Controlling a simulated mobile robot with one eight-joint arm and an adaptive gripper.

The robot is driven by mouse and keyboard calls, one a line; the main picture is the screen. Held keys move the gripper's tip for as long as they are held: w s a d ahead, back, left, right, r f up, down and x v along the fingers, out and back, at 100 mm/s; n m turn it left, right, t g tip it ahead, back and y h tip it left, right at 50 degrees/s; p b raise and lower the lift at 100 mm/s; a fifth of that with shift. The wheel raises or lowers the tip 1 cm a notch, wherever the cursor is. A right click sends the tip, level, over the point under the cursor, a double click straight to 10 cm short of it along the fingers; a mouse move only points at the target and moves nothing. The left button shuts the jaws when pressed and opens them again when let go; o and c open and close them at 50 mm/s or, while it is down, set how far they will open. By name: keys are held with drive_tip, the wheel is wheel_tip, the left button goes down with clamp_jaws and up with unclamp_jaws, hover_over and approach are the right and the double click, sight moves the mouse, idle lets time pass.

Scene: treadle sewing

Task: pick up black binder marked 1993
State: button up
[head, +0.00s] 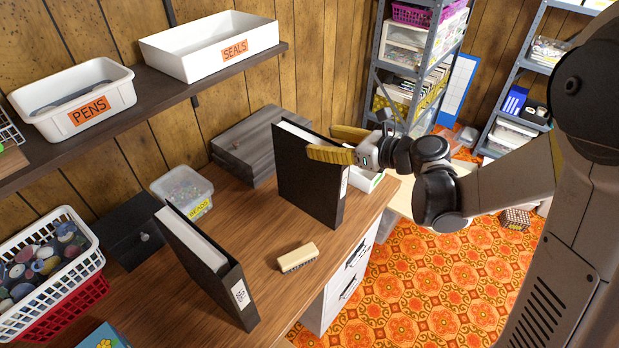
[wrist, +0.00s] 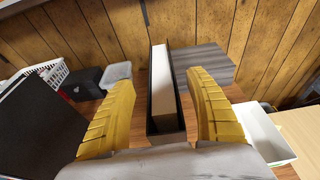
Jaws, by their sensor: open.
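A black binder (head: 309,178) with white pages stands upright on the wooden desk, right of centre in the head view. A second black binder (head: 206,265) stands upright nearer the front left, with a white spine label. The lettering on both labels is too small to read, so I cannot tell which is marked 1993. My gripper (head: 321,142) is open, its yellow fingers at the top of the right binder. In the wrist view this binder (wrist: 165,95) lies between the spread fingers, with gaps on both sides. The other binder (wrist: 38,130) is at the left.
A tan brush-like block (head: 297,257) lies on the desk (head: 255,240) between the binders. Behind are a grey box (head: 247,150), a bead tub (head: 183,192) and a black box (head: 137,235). A shelf (head: 180,95) holds bins above. A white tray (head: 363,180) sits right of the binder.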

sight(312, 137)
drive_tip(key=b+x, duration=0.1)
drive_tip(key=x, duration=0.3)
drive_tip(key=shift+w+a+f+b, duration=0.1)
drive_tip(key=shift+w+f+b, duration=0.1)
drive_tip(key=shift+f+b, duration=0.1)
drive_tip(key=shift+r, duration=0.1)
drive_tip(key=shift+c, duration=0.2)
clamp_jaws()
